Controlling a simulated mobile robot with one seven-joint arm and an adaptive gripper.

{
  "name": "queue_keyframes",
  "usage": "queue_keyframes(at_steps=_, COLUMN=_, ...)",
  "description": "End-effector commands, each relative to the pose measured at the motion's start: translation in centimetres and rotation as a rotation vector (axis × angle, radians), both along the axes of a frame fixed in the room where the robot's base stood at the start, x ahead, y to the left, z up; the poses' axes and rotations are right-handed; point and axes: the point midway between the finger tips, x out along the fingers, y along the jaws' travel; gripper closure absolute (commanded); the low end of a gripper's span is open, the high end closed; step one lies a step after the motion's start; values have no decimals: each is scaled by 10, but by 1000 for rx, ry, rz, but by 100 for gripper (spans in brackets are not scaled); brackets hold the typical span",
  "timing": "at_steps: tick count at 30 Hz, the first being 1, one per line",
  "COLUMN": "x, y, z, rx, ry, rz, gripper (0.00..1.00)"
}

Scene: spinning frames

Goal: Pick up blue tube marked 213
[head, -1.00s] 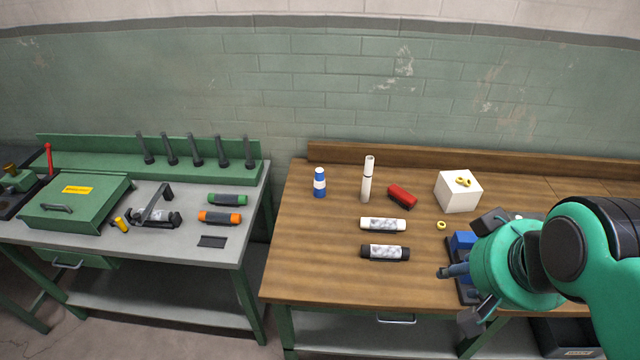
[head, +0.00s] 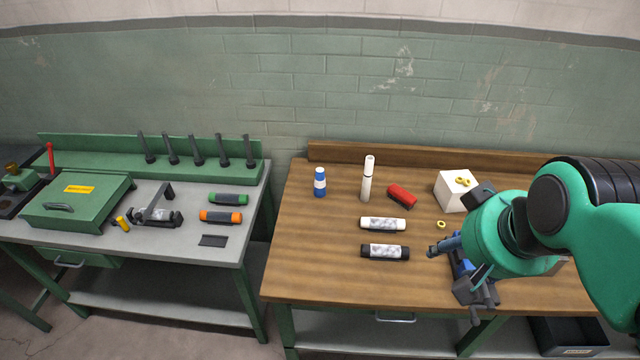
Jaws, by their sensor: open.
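A blue tube (head: 320,182) with a white band stands upright near the back left of the wooden bench (head: 300,270). Any number on it is too small to read. My gripper (head: 455,284) is open at the front right of the bench, well to the right of the tube and nearer to me. Its fingers are spread apart, with nothing seen between them. The gripper partly covers a blue object (head: 461,267) at the front of the bench.
A white tube (head: 367,180) stands upright right of the blue tube. A red block (head: 402,196), white cylinder (head: 383,224), black-ended cylinder (head: 385,252), yellow ring (head: 441,224) and white box (head: 456,191) are nearby. A grey bench (head: 185,240) stands left, across a gap.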

Motion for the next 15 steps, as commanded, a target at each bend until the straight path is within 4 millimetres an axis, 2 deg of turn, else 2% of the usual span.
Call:
queue_keyframes(at_steps=6, x=49, y=13, z=23, rx=1, ry=15, rz=56, gripper=49)
queue_keyframes(at_steps=15, x=123, y=35, z=41, rx=3, ry=28, rz=137, gripper=49)
